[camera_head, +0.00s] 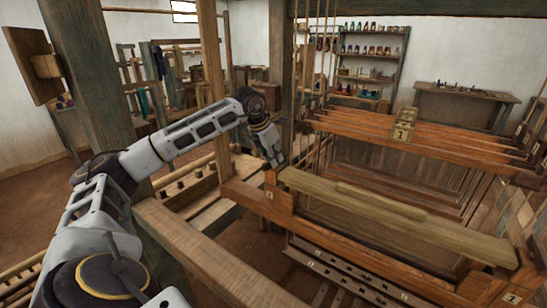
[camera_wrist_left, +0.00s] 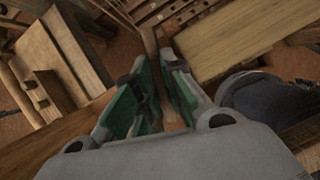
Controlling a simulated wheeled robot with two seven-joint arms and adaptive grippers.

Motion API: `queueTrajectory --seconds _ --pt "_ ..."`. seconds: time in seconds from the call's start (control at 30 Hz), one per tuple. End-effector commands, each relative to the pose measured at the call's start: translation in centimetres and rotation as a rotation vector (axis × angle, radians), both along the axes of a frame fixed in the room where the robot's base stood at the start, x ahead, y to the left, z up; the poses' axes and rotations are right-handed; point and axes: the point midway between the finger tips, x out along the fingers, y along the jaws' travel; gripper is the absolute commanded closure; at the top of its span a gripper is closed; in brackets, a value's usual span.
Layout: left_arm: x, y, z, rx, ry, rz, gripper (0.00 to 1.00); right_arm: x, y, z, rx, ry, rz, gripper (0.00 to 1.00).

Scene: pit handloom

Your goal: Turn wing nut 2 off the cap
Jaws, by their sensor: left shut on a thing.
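The cap (camera_head: 395,212) is a long pale wooden beam with a raised strip, lying across the front of the loom. It shows as a pale board (camera_wrist_left: 235,40) in the left wrist view. My left gripper (camera_head: 276,161) reaches down at the cap's left end, just above the orange-brown wooden upright there. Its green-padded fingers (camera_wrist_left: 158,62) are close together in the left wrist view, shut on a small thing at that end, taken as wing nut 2. The nut itself is hidden by the fingers. My right gripper is out of view.
Orange-brown loom beams (camera_head: 430,150) with a numbered block (camera_head: 401,130) stand behind the cap. A thick post (camera_head: 281,75) rises close behind my left gripper. A wooden side beam (camera_head: 200,255) runs below my left arm. Shelves (camera_head: 375,55) stand far back.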

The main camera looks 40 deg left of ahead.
Motion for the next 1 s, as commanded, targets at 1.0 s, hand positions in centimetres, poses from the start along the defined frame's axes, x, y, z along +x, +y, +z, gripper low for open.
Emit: queueTrajectory --seconds 1.0 --pt "0.0 -0.1 0.0 0.0 0.0 0.285 1.0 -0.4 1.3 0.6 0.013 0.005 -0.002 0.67"
